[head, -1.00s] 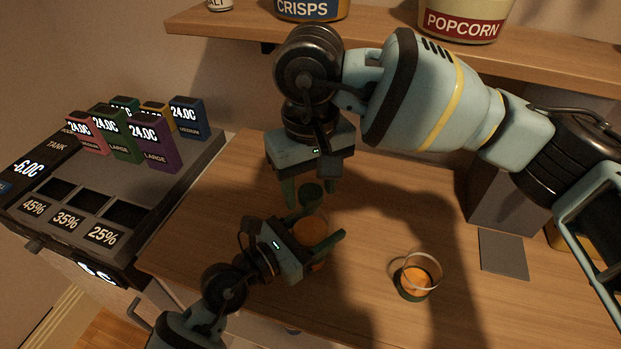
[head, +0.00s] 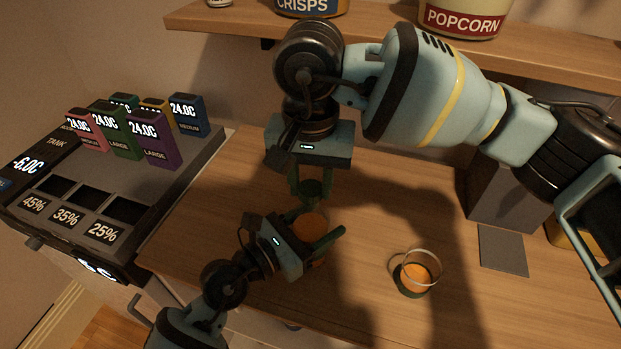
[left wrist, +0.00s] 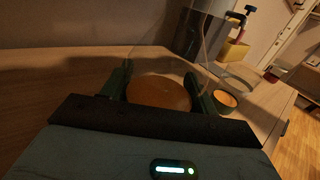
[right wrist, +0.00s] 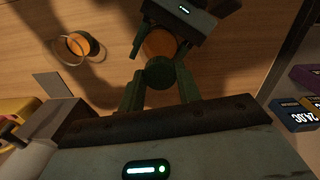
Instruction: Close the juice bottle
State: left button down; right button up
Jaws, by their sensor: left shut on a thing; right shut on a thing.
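My right gripper (head: 311,190) points down above the bottle and is shut on the dark green cap (head: 311,188). The cap (right wrist: 159,73) also shows between the fingers in the right wrist view, over the bottle's top. The bottle's mouth is hidden, so I cannot tell whether the cap touches it.
A glass (head: 416,271) with some orange juice stands on the counter to the right. A dispenser panel (head: 70,205) with several coloured cartridges is at the left. A shelf (head: 395,28) with crisps and popcorn tubs runs above. The counter's front right is clear.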

jog(key=m, duration=0.4)
jog(key=shift+m, duration=0.4)
jog(key=m, duration=0.4)
jog(key=shift+m, duration=0.3)
jog(key=m, duration=0.4)
jog(key=shift+m, duration=0.3)
jog(key=m, duration=1)
jog(key=shift+m, duration=0.4)
jog(key=m, duration=0.8)
jog(key=shift+f+m, duration=0.1)
jog(key=shift+m, duration=0.2)
jog(key=o, duration=1.1)
jog(key=shift+c, duration=0.2)
